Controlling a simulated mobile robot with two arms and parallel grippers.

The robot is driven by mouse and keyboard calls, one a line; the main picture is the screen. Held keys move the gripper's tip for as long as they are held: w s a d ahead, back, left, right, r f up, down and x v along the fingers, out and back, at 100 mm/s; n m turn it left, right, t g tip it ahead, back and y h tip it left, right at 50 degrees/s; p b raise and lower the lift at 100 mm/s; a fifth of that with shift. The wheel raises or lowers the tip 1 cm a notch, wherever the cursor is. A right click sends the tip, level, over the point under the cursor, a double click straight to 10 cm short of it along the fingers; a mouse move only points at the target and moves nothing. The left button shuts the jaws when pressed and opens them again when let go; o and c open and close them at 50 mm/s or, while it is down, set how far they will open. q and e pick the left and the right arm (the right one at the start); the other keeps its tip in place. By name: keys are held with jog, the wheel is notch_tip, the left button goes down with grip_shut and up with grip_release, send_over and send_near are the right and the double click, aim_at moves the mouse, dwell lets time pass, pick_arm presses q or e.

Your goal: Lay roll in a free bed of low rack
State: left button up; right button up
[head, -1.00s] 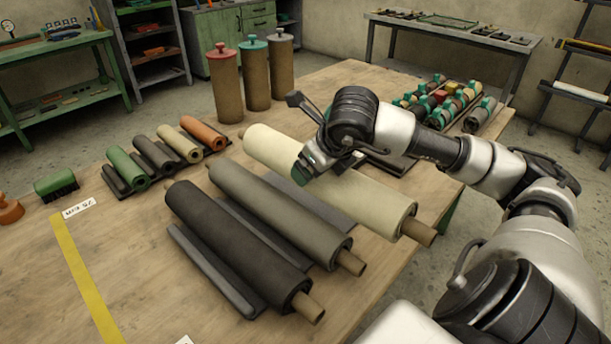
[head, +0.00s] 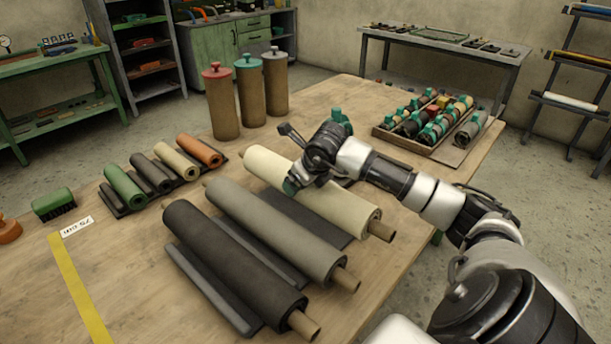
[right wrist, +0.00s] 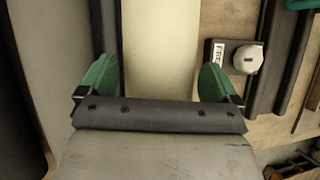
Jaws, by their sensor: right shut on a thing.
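Three long rolls lie side by side: a dark roll (head: 230,265), a grey roll (head: 275,230) and a cream roll (head: 335,198). Dark strips of the low rack (head: 308,214) show between and beside them. My right gripper (head: 293,186) reaches down onto the cream roll at mid-length. In the right wrist view the green fingers of that gripper (right wrist: 157,84) flank the cream roll (right wrist: 160,45), shut on it. Whether the cream roll touches the rack beneath is hidden. My left gripper is not in view.
Small rolls (head: 176,163) lie in a row at the left, near a green brush (head: 55,203). Several tall capped cylinders (head: 220,105) stand behind. A crate (head: 455,155) of small parts sits at the back right. Bare table lies at the front left.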

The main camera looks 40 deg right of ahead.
aim_at(320, 193)
jog(key=shift+f, duration=1.45)
jog(key=o, duration=1.5)
jog(key=shift+s+f, duration=0.1)
jog(key=shift+f, duration=0.2)
jog(key=shift+a+r, duration=0.15)
jog(key=shift+s, duration=0.1)
jog(key=b+v, duration=0.1)
jog(key=v, duration=1.1)
